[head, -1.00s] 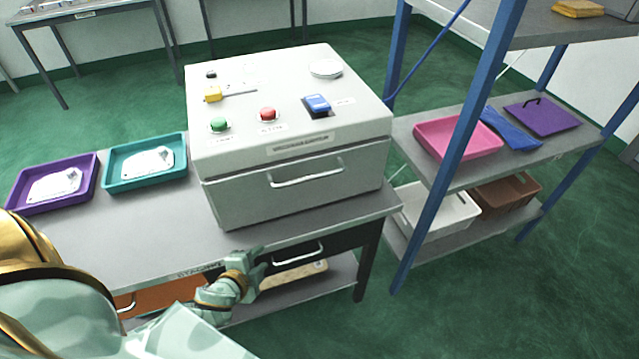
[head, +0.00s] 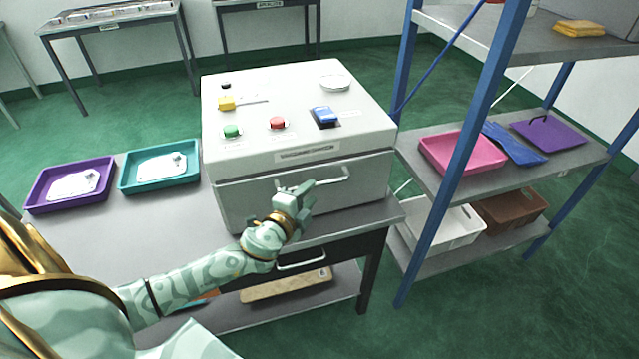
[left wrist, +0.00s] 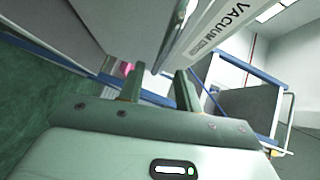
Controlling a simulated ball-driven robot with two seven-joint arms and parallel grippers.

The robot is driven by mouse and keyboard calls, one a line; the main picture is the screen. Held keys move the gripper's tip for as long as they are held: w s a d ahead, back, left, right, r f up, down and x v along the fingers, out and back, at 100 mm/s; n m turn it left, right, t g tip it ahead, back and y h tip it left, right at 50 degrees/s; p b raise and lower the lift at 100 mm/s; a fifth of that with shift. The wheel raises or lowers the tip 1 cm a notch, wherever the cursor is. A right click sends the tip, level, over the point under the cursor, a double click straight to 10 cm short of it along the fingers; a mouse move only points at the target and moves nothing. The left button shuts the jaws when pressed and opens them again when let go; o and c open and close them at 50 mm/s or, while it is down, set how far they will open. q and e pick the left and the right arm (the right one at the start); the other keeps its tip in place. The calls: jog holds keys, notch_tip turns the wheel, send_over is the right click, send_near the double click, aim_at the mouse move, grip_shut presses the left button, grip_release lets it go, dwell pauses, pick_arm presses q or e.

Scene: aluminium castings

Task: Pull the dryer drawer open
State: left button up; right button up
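The dryer (head: 300,110) is a pale grey box on the workbench, with its drawer (head: 245,205) shut in the lower front. The drawer has a light bar handle (head: 335,178). My left gripper (head: 302,190) is in front of the drawer, close to the handle's left part. In the left wrist view my left gripper (left wrist: 160,85) has its two fingers apart, with nothing clearly seen between them. The dryer's label strip, reading "VACUUM" (left wrist: 222,22), shows above them. I cannot tell whether the fingers touch the handle. My right gripper is out of view.
A purple tray (head: 32,203) and a teal tray (head: 126,186), each with a casting, stand left of the dryer. Dryer buttons are on top. A bench drawer handle (head: 302,262) lies below my arm. A blue-post shelf (head: 478,130) stands close on the right.

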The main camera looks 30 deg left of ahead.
aim_at(319, 182)
pick_arm(q)
jog(key=w, duration=0.3)
jog(key=w+f, duration=0.1)
jog(key=w, duration=0.1)
jog(key=shift+w+a+b, duration=0.2)
jog(key=shift+w+b, duration=0.1)
jog(key=shift+w, duration=0.05)
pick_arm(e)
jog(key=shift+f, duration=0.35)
pick_arm(q)
grip_shut()
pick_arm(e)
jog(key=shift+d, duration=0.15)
